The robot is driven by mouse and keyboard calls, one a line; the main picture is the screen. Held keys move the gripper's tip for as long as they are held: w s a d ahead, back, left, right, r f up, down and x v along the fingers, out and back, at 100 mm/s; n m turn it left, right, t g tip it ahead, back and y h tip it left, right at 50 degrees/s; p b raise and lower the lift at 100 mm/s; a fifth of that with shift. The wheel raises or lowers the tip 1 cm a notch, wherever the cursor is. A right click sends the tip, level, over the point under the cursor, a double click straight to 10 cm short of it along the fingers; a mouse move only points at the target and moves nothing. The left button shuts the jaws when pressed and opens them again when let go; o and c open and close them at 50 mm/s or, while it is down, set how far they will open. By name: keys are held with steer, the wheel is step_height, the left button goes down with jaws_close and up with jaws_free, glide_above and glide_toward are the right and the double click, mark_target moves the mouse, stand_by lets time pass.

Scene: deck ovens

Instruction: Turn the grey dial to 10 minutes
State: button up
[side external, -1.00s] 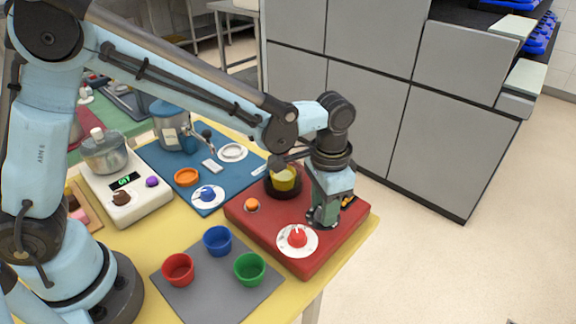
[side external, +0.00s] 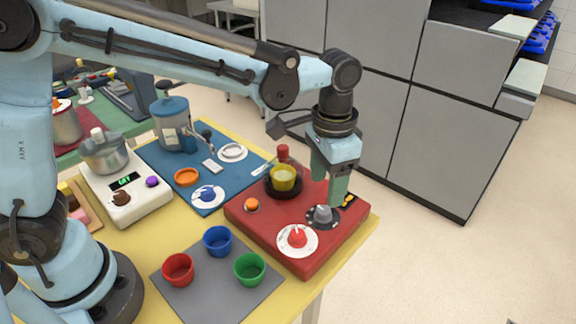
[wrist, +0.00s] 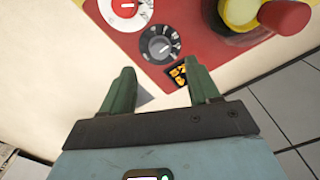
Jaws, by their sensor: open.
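The grey dial (side external: 322,215) sits on the red stove (side external: 282,252) near its right corner, on a dark round plate with white marks. It also shows in the wrist view (wrist: 159,44), with a pale pointer line; the scale is too small to read. My gripper (side external: 331,201) is open and empty, with its green fingers just above the dial and apart from it. In the wrist view my gripper's fingertips (wrist: 158,70) are spread below the dial. A small black display with orange marks (wrist: 178,73) is beside the dial.
A red dial on a white plate (side external: 298,237) is close to the grey one. Red, blue and green cups (side external: 249,268) stand on a grey mat in front.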

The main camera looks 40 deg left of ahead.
mark_target(321, 209)
steer(key=shift+r, duration=2.95)
steer(key=s+a+f+n+t, duration=0.1)
steer(key=s+a+n+t, duration=0.1)
steer(key=s+a, duration=0.3)
steer(key=s+a+f+n+t, duration=0.1)
steer(key=s+a+n+t, duration=0.2)
steer(key=a, duration=0.9)
steer(key=shift+s+a+f+t, duration=0.3)
steer(key=shift+s+t, duration=0.6)
steer(key=shift+t, duration=0.2)
